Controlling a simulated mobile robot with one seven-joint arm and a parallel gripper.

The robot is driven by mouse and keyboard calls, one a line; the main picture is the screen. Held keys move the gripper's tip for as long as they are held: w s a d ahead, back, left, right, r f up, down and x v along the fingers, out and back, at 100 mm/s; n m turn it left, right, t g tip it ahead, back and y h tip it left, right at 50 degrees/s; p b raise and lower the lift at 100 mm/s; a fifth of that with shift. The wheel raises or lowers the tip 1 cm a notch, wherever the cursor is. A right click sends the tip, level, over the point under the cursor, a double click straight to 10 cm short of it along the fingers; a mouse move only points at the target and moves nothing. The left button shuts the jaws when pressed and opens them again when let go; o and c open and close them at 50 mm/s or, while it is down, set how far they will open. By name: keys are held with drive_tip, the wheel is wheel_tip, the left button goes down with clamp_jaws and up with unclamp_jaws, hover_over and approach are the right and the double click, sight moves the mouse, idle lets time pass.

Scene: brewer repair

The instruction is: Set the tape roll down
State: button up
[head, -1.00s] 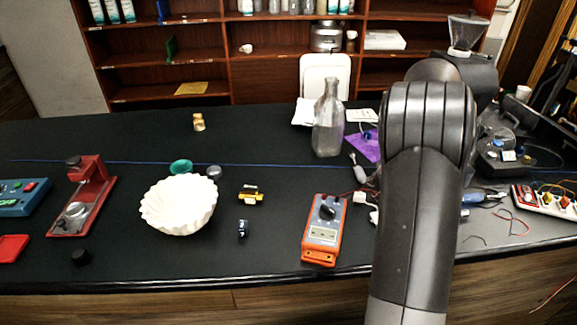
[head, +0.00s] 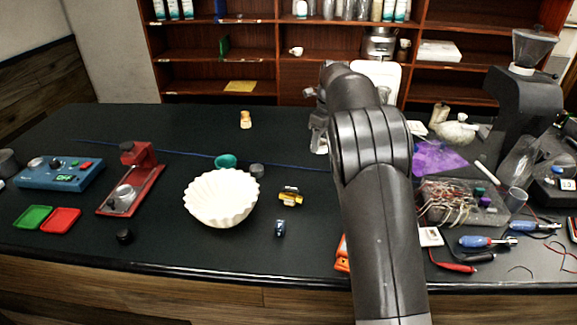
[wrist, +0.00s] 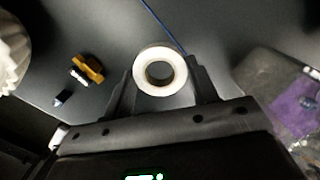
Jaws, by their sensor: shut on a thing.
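The tape roll (wrist: 160,52) is a white ring with a dark hole, seen in the wrist view. My gripper (wrist: 160,73) is shut on it, one finger on each side. Dark countertop shows beyond the roll; how high the roll hangs over it I cannot tell. In the head view my gripper (head: 318,122) is seen side-on beyond my arm, over the back middle of the counter. The roll itself is not clear there.
On the black counter (head: 85,225), a white fluted bowl (head: 222,198) and a yellow part (head: 290,196) lie left of my arm. Right of it are a purple cloth (head: 438,160), a wire-filled tray (head: 490,215) and a grinder (head: 522,100). The back left counter is mostly clear.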

hover_over(288, 168)
wheel_tip(288, 168, down, 6)
drive_tip(key=shift+s+d+f, duration=0.1)
drive_tip(key=shift+d+f, duration=0.05)
drive_tip(key=shift+f, duration=2.05)
drive_tip(key=o, duration=1)
drive_tip(key=shift+f, duration=0.1)
